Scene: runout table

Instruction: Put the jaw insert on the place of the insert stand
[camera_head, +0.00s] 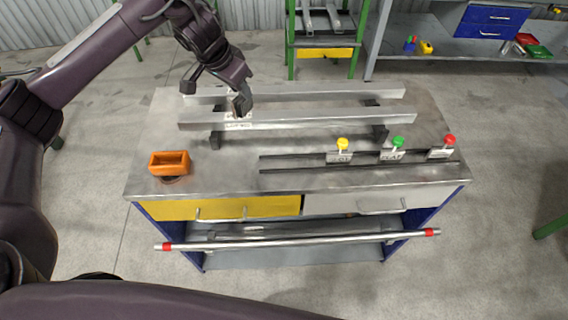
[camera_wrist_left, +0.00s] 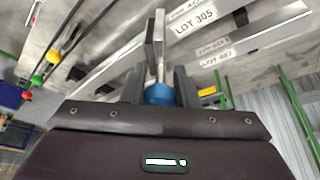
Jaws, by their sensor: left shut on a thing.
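My left gripper (camera_head: 242,104) reaches over the table from the left, its tips low at the two long grey rails. In the left wrist view its fingers (camera_wrist_left: 160,88) are shut on a piece with a blue round part and upright grey metal plates, which I take for the jaw insert (camera_wrist_left: 158,95). In the head view this piece cannot be made out against the dark gripper. No part is clearly recognisable as the insert stand. An orange open box (camera_head: 170,163) stands on the left of the tabletop, apart from the gripper. My right gripper is not in view.
The front rail (camera_head: 330,119) and back rail (camera_head: 320,94) carry white labels. A dark slotted track (camera_head: 290,163) holds sliders with yellow (camera_head: 342,143), green (camera_head: 398,142) and red (camera_head: 450,140) knobs. A red-ended bar (camera_head: 300,239) runs along the front. The tabletop's left front is mostly bare.

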